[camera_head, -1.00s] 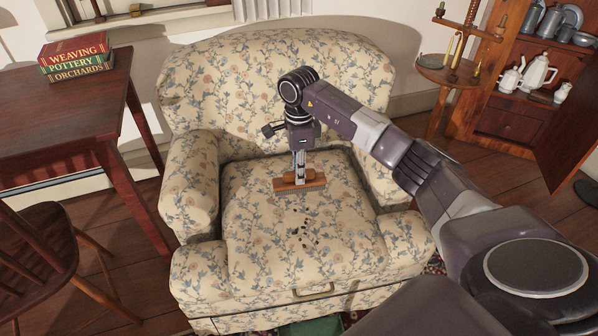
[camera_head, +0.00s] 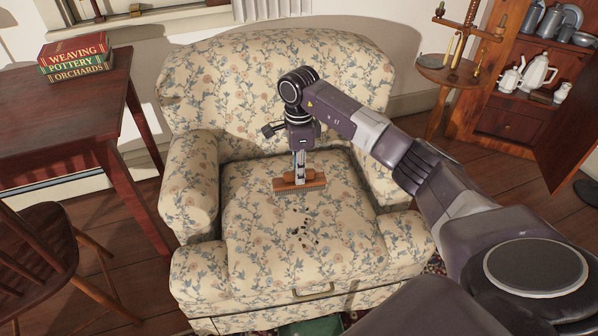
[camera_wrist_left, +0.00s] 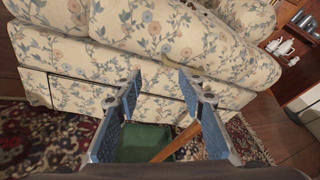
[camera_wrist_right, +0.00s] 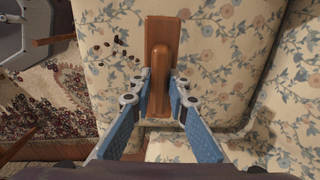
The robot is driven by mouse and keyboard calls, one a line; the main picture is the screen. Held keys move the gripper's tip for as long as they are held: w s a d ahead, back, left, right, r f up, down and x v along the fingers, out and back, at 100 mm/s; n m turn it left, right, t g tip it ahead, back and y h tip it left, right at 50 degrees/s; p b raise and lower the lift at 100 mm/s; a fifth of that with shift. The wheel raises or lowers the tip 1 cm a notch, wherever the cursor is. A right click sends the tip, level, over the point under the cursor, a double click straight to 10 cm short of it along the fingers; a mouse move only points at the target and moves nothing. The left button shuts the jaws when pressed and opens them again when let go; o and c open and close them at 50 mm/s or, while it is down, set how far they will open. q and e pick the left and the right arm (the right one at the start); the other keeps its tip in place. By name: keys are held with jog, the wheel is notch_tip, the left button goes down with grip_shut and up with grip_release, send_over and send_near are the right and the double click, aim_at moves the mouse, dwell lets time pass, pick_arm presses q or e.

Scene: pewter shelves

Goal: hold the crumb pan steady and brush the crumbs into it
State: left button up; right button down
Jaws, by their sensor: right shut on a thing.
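The wooden brush (camera_head: 300,185) rests bristles down on the armchair seat (camera_head: 255,235). My right gripper (camera_head: 299,176) is shut on its upright handle, which also shows in the right wrist view (camera_wrist_right: 158,75). Dark crumbs (camera_head: 303,237) lie scattered on the seat, in front of the brush and apart from it. My left gripper (camera_wrist_left: 161,75) is open and empty, facing the chair front; it is outside the head view. A green pan-like thing (camera_wrist_left: 145,142) lies low before the chair, partly hidden by my fingers. I cannot tell whether it is the crumb pan.
A curved tan handle (camera_head: 313,291) sits at the seat's front edge. The chair's armrests (camera_head: 190,190) flank the seat. A table with books (camera_head: 75,55) and a wooden chair (camera_head: 35,245) stand left. A candle stand (camera_head: 450,75) and cupboard (camera_head: 510,122) stand right.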

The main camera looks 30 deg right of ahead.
pick_arm(q)
jog(key=s+f+m+g+h, duration=0.45)
jog(key=s+f+m, duration=0.25)
jog(key=s+m, duration=0.25)
jog(key=x, duration=1)
jog(key=shift+d+m+y, duration=0.3)
jog(key=shift+m+y, duration=0.05)
jog(key=shift+w+f, duration=0.1)
jog(key=shift+c, duration=0.3)
grip_shut()
